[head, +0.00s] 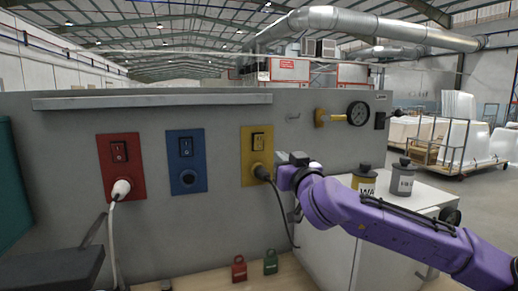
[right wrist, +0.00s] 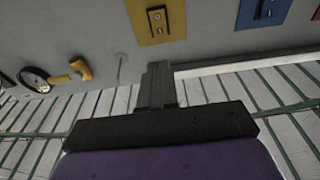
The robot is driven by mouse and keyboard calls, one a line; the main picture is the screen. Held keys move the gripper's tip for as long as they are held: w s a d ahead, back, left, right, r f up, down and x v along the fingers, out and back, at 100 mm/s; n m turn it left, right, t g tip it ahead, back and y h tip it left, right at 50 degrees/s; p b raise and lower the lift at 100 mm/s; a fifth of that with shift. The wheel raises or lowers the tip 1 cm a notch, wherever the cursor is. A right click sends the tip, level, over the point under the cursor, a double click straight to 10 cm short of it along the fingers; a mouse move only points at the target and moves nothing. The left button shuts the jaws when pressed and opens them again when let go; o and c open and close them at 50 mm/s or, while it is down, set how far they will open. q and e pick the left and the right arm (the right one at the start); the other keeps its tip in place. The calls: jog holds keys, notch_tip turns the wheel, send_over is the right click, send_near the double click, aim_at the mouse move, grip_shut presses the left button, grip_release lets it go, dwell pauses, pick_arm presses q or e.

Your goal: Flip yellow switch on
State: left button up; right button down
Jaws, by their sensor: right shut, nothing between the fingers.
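The yellow switch plate (head: 245,169) is on the grey wall panel, with a small rocker switch (head: 258,142) in its upper part and a black plug and cable in its socket. Whether the rocker is on or off is too small to tell. In the right wrist view the yellow plate (right wrist: 175,31) is at the top, beyond the fingertips. My right gripper (head: 285,158) is just right of the plate; its fingers (right wrist: 157,68) are together and empty, apparently apart from the switch. A dark part at the lower left looks like my left gripper (head: 93,232); its jaws are unclear.
A red plate (head: 106,178) with a white plug and a blue plate (head: 194,148) are to the left. A yellow valve (head: 325,117) and gauge (head: 358,114) are to the right. Two containers stand on a white cabinet (head: 425,188). Red and green padlock-like items (head: 239,270) sit below.

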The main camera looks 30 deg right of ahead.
jog(key=shift+w, duration=0.1)
jog(key=p, duration=0.5)
send_near(258, 137)
jog(key=x, duration=0.7)
jog(key=shift+d+f, duration=0.2)
jog(key=shift+d, duration=0.05)
jog(key=shift+a+r, duration=0.1)
jog(key=shift+a, duration=0.05)
